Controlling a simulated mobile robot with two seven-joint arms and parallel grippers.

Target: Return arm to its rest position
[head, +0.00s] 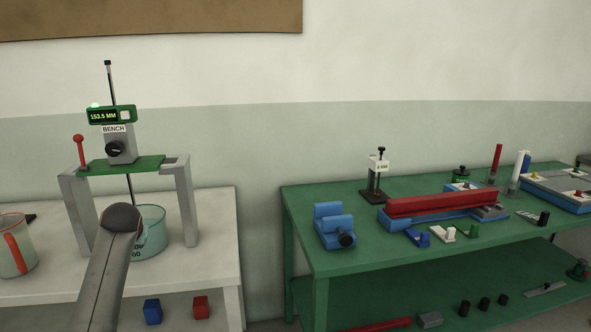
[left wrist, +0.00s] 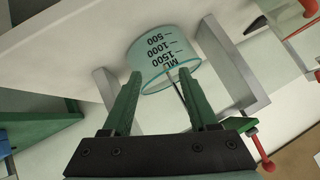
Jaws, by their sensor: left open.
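My left arm (head: 105,270) reaches up from the bottom left in the head view, and its dark rounded joint covers part of a clear teal measuring beaker (head: 153,236). My left gripper's jaws do not show there. In the left wrist view my left gripper (left wrist: 172,90) has its two green fingers wide apart, with nothing gripped. The beaker (left wrist: 163,62) appears inverted beyond the fingertips. Contact between fingers and beaker cannot be told. My right gripper is in neither view.
A bench gauge (head: 121,163), reading about 153.5 MM, stands on grey legs over the beaker on the white table (head: 222,215). A red-handled jug (head: 14,255) is at left. The green bench (head: 330,262) at right holds blue blocks and a red bar (head: 440,203). A gap separates the tables.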

